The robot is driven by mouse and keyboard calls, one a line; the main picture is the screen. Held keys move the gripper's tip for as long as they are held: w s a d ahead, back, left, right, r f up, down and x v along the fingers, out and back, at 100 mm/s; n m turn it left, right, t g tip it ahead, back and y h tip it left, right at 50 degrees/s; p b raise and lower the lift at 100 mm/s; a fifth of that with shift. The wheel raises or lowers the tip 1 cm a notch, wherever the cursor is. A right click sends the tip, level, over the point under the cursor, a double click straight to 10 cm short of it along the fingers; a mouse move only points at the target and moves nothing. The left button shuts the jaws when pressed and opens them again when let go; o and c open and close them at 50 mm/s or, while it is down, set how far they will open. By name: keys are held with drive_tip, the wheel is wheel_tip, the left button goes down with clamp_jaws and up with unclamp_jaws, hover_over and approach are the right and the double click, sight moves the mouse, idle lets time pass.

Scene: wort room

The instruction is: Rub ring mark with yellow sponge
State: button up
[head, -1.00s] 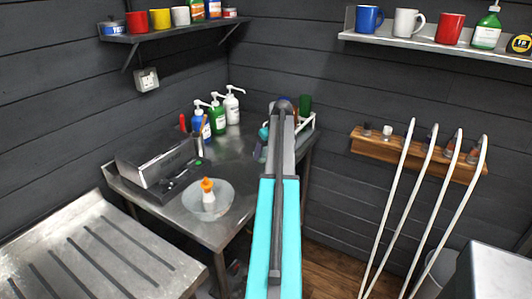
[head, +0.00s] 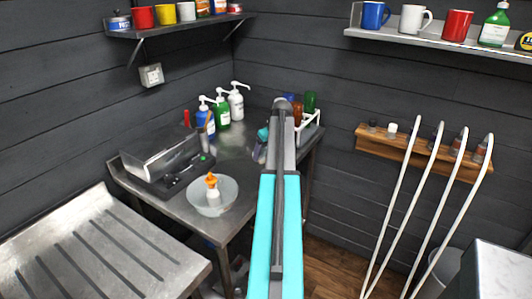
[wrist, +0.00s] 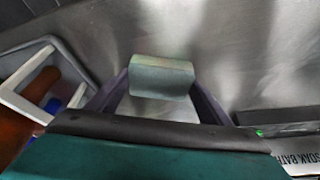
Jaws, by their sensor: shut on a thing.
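In the wrist view, my gripper (wrist: 160,92) has its two dark fingers on either side of a small block, which I take to be the sponge (wrist: 160,76). The block looks dull grey-green with a faint yellowish edge, not clearly yellow. The gripper is shut on it, over the steel table (wrist: 245,50). I cannot tell whether the block touches the steel. No ring mark can be made out; the arm and gripper may hide it.
A white crate (wrist: 35,98) with brown bottles stands left of the gripper in the wrist view. The soak bath (head: 162,160), a bowl with an orange-topped bottle (head: 212,190) and several pump bottles (head: 221,110) stand on the table. Hoses (head: 430,190) hang at right.

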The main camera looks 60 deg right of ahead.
drive_tip(key=shift+a+f, duration=0.15)
drive_tip(key=shift+r+p, duration=1.55)
drive_tip(key=shift+r, duration=1.5)
drive_tip(key=shift+r, duration=0.1)
drive_tip(key=shift+r+p, duration=0.75)
drive_tip(key=shift+r, duration=0.7)
